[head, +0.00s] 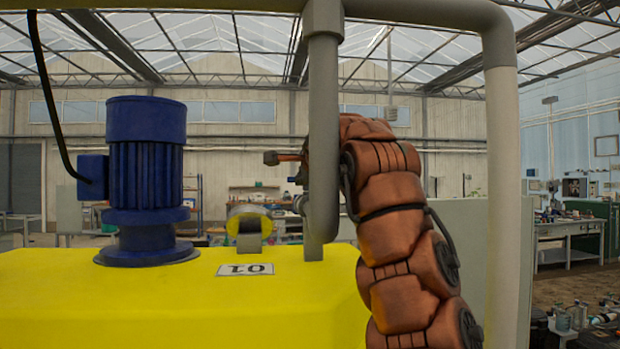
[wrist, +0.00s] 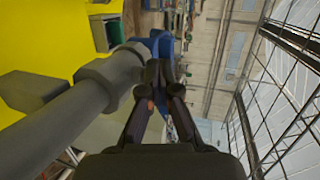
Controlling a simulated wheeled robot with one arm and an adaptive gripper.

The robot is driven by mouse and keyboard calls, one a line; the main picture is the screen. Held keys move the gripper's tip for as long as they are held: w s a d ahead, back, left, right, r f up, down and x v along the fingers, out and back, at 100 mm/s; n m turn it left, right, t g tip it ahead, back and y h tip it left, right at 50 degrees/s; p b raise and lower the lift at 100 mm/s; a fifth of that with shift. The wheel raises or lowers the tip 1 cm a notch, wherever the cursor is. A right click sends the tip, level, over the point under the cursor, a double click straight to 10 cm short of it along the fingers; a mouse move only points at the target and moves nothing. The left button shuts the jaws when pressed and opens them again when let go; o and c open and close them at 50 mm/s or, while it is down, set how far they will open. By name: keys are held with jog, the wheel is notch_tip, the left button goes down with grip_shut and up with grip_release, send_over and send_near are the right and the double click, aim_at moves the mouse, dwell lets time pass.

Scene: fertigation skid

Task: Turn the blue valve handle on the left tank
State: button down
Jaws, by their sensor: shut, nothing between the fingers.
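In the wrist view, my gripper (wrist: 164,74) is shut and empty, with its dark fingertips close together. A blue part (wrist: 161,43), which looks like the valve handle, shows just beyond the fingertips at the end of a grey pipe (wrist: 60,125). I cannot tell whether the fingertips touch it. In the head view, the yellow tank (head: 150,305) fills the lower left, with a blue motor (head: 146,180) on top and an upside-down 01 label (head: 245,269). My arm reaches up behind the vertical grey pipe (head: 322,130), which hides much of its end. I cannot make out the valve handle there.
Grey pipework frames the head view along the top and right (head: 503,190). A black cable (head: 50,100) hangs at the motor's left. A short yellow-ended cylinder (head: 249,222) stands behind the label. A workbench (head: 570,228) stands far off at the right.

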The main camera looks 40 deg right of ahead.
jog(key=shift+w+a, duration=0.15)
jog(key=shift+a, duration=0.15)
jog(key=v, duration=0.7)
jog(key=shift+d+r, duration=0.1)
jog(key=shift+d, duration=0.05)
jog(key=shift+s+r, duration=0.1)
jog(key=shift+s, duration=0.55)
